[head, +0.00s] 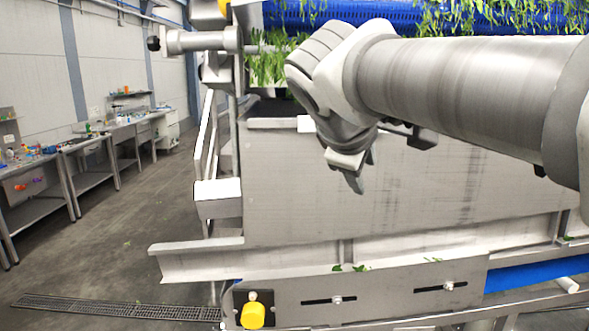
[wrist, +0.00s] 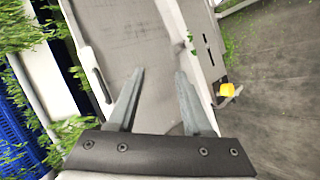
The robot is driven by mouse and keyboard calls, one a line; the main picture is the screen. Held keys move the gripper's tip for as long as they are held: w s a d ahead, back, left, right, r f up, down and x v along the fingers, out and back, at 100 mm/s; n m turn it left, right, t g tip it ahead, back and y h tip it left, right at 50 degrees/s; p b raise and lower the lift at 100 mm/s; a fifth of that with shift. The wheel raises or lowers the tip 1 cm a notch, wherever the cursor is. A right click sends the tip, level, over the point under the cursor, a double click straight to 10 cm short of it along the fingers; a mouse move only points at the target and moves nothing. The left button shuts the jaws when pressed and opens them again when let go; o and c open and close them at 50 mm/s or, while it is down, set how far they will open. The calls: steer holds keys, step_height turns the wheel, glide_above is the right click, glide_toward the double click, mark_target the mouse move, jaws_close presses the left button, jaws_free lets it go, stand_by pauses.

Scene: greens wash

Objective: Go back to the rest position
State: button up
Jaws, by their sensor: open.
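My gripper (head: 360,180) hangs at the end of my arm in front of the grey metal side panel of the washing machine (head: 300,200), pointing down. In the wrist view my gripper (wrist: 158,75) shows two grey fingers spread apart with nothing between them. The panel lies beyond the fingertips. Whether the fingers touch the panel cannot be told, but in the wrist view they look clear of it.
A blue belt (head: 350,14) with leafy greens runs along the top of the machine. A yellow knob (head: 252,315) sits low on its frame. Workbenches (head: 75,150) stand at the far left. The floor (head: 130,240) between is open, with a drain grate (head: 120,306).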

steer(key=s+d+f+m+g+y+b, duration=0.1)
steer(key=s+f+m+y, duration=0.1)
steer(key=s+f+m, duration=0.3)
steer(key=s+d+f+m+g+y+b, duration=0.1)
steer(key=s+f+m, duration=0.5)
steer(key=s+f, duration=0.7)
step_height(320, 180, down, 6)
steer(key=shift+d+r+g+y+b, duration=0.15)
steer(key=shift+d+g+y+b, duration=0.25)
steer(key=shift+d+g+y, duration=0.25)
steer(key=shift+s+a, duration=0.1)
